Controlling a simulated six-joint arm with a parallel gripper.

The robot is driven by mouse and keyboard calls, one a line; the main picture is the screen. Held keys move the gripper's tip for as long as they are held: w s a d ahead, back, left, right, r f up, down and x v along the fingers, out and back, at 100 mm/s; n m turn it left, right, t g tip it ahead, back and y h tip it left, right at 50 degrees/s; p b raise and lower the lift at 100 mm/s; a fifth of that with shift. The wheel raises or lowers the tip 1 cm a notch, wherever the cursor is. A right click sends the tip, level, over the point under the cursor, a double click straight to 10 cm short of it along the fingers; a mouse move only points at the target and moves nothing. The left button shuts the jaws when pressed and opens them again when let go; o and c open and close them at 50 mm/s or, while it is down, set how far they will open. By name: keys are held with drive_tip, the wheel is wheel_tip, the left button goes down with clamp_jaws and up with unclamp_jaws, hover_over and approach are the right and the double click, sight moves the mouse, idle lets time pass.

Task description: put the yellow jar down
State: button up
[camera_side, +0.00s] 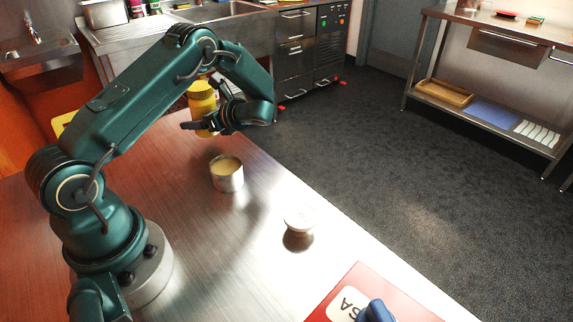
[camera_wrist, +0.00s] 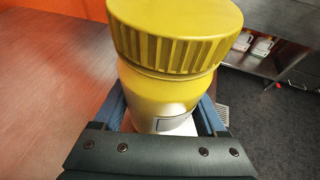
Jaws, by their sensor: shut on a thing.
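The yellow jar (camera_side: 203,104) has a ribbed yellow lid and is upright in my gripper (camera_side: 208,127). In the wrist view the jar (camera_wrist: 172,82) fills the middle, with a pale label low on its front. My gripper (camera_wrist: 165,125) is shut on the jar's body, a finger on each side. In the side view the jar is over the far end of the steel table (camera_side: 185,215). Its lower end is partly hidden by the gripper, so I cannot tell whether it touches the table.
A metal tin (camera_side: 227,174) with yellowish contents stands on the table in front of the jar. A small white-topped pot (camera_side: 299,221) is farther right. A red board (camera_side: 372,293) with a blue-handled object is at the near edge. The table's middle left is bare.

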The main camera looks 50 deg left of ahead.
drive_tip(key=shift+f, duration=1.5)
drive_tip(key=o, duration=1.6)
drive_tip(key=shift+f, duration=0.15)
drive_tip(key=shift+c, duration=0.2)
